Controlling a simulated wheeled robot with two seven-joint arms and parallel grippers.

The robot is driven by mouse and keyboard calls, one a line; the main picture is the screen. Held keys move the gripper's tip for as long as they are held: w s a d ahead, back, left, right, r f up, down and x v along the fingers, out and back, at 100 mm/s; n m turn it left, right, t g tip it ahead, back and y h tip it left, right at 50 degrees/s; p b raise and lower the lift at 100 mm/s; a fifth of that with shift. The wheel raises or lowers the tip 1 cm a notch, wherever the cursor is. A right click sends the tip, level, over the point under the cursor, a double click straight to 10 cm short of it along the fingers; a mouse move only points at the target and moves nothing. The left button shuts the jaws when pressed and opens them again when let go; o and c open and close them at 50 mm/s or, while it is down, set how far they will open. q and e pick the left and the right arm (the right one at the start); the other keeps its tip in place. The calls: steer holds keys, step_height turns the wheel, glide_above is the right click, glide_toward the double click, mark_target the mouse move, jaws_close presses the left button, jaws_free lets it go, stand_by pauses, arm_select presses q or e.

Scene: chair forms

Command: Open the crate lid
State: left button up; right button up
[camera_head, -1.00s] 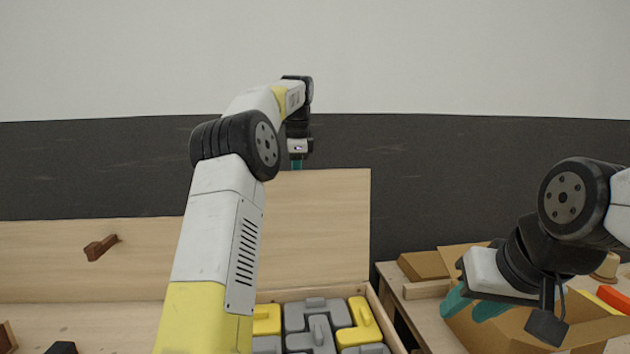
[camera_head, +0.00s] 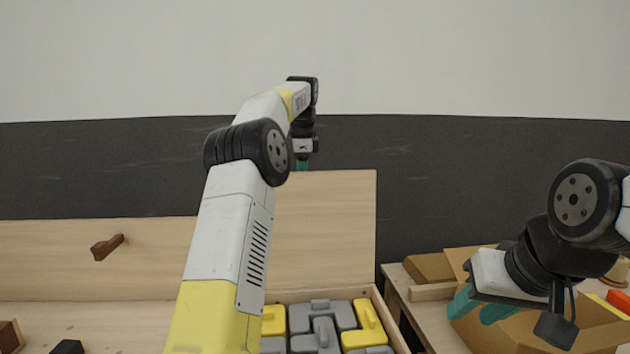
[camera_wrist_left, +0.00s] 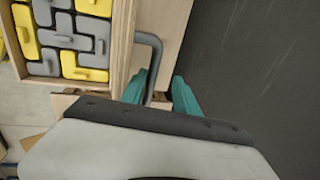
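The wooden crate (camera_head: 391,317) stands at bottom centre in the head view, with yellow and grey blocks inside. Its lid (camera_head: 335,225) stands raised upright at the back. In the left wrist view, the crate (camera_wrist_left: 17,52) is at top left and the lid (camera_wrist_left: 121,45) is seen near edge-on, with a grey bent handle (camera_wrist_left: 152,62) on it. My left gripper (camera_wrist_left: 160,82) has its teal fingers apart, with the handle between them; contact is unclear. The head view shows only a bit of that gripper (camera_head: 302,164) above the lid. My right gripper (camera_head: 478,307) is open and empty at right.
A cardboard box (camera_head: 535,332) is under and beside my right gripper, on a wooden table (camera_head: 425,318). A pale wooden panel with a brown peg (camera_head: 107,247) is at left. A dark wall is behind the lid. My left arm hides part of the crate.

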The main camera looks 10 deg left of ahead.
arm_select(q)
steer(key=shift+w+a+f, duration=0.2)
steer(key=shift+f, duration=0.25)
steer(key=s+d+r, duration=0.2)
steer(key=s+r, duration=0.1)
steer(key=s, duration=0.5)
steer(key=s+d+r, duration=0.3)
steer(key=s, duration=0.4)
steer(key=shift+s, duration=0.5)
